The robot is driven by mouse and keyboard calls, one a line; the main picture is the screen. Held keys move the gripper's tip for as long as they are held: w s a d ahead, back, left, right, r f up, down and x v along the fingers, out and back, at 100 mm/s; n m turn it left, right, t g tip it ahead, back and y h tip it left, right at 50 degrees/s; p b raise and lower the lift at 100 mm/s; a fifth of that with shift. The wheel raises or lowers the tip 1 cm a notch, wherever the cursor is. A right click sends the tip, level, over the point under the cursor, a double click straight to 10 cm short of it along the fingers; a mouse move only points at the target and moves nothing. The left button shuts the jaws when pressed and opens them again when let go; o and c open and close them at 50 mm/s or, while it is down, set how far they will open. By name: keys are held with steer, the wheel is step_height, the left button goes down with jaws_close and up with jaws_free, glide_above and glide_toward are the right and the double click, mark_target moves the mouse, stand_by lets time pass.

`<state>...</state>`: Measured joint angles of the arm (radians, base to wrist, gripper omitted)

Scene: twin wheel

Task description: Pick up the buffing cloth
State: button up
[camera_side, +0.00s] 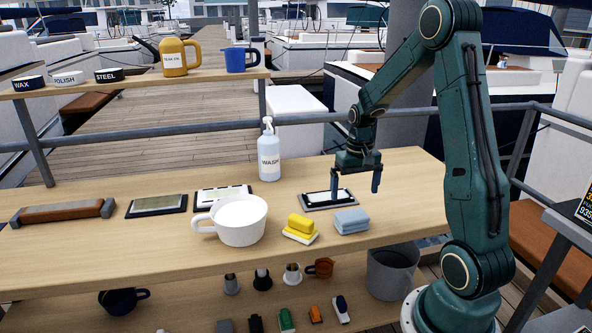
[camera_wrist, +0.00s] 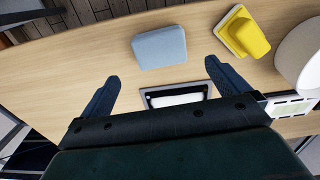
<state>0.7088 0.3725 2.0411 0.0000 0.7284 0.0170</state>
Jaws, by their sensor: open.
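A folded light blue-grey cloth (camera_side: 351,221), which looks like the buffing cloth, lies on the wooden worktop at the front right. In the wrist view the same cloth (camera_wrist: 160,47) lies just beyond my fingertips, roughly between their lines. My gripper (camera_side: 355,196) is open and empty, pointing down behind the cloth. It is above or beside a dark-framed tray with a white insert (camera_side: 318,199). In the wrist view my gripper (camera_wrist: 161,72) has its fingers spread wide, with the tray (camera_wrist: 176,91) partly hidden by the gripper body.
A yellow block on a white pad (camera_side: 300,228) sits just left of the cloth. A white mug (camera_side: 239,220) and a wash bottle (camera_side: 269,155) stand farther left. Two more framed panels and a brown bar lie at the left. The worktop right of the cloth is clear.

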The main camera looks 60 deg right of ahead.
mark_target(352, 214)
steer(key=shift+f, duration=2.25)
steer(key=shift+f, duration=2.6)
steer(key=shift+c, duration=0.4)
steer(key=c, duration=0.8)
steer(key=shift+r, duration=0.15)
step_height(352, 214, up, 20)
steer(key=shift+f, duration=0.1)
